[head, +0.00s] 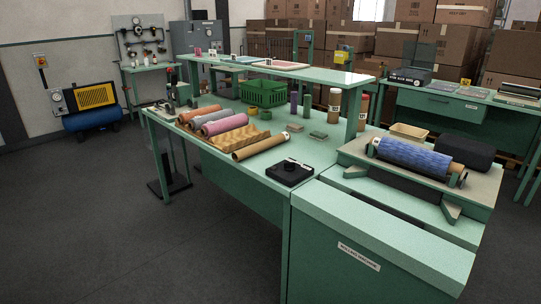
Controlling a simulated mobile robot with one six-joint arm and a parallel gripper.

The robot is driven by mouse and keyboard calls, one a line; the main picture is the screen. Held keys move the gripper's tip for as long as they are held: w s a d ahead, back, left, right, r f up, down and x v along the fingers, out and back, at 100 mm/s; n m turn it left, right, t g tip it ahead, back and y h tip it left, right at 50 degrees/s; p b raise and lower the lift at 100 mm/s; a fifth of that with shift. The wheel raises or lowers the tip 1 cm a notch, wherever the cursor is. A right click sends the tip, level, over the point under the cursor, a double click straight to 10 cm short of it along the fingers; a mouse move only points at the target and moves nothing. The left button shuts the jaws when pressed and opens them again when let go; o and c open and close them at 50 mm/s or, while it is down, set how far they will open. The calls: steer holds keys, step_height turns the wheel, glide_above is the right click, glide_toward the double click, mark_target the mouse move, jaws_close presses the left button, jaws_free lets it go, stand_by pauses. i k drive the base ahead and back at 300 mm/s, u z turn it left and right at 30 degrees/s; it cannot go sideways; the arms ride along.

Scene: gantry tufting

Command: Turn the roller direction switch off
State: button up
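A green roller machine (390,222) with a white label stands at the front right. A blue roller (411,156) lies across its top. A flat black box (290,172) with a raised round part on top sits on the green bench next to the machine. It may carry the roller direction switch, but it is too small to tell, and so is any switch setting. My gripper is not in view.
The green workbench (258,177) holds several rolls (220,124), a green basket (263,93) and bottles (334,101). A black block (465,153) lies behind the blue roller. A blue compressor (92,118) stands at left. The dark floor (130,240) at front left is clear.

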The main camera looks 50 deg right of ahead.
mark_target(289, 167)
steer(key=u, duration=0.25)
steer(key=i, duration=1.35)
steer(key=u, duration=0.05)
